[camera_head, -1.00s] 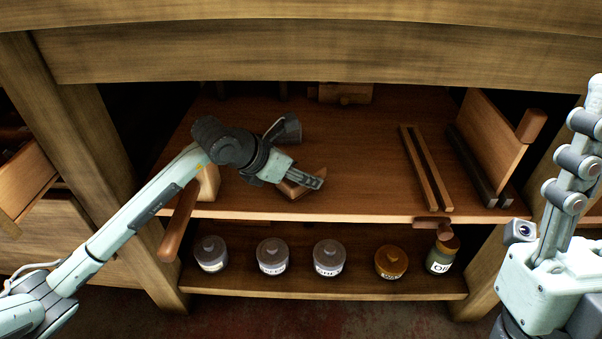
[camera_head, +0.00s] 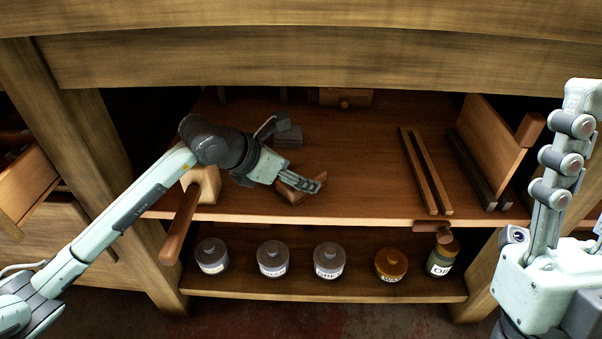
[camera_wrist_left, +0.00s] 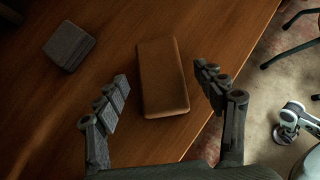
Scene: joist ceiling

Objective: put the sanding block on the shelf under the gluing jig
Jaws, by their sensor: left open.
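A brown rectangular block (camera_wrist_left: 163,78), which I take to be the sanding block, lies on the upper wooden shelf; it also shows in the head view (camera_head: 291,194). My left gripper (camera_head: 312,183) is over it and partly hides it. In the left wrist view the open fingers (camera_wrist_left: 161,78) stand on either side of the block, with gaps to both. An upright board with a wooden block and dark bars (camera_head: 491,137) stands at the right, possibly the gluing jig. The lower shelf (camera_head: 330,288) runs below.
A dark grey block (camera_head: 289,136) lies behind the brown block and also shows in the left wrist view (camera_wrist_left: 69,46). A mallet (camera_head: 181,222) overhangs the front edge at left. Two wooden strips (camera_head: 425,170) lie right of centre. Several jars (camera_head: 272,257) line the lower shelf.

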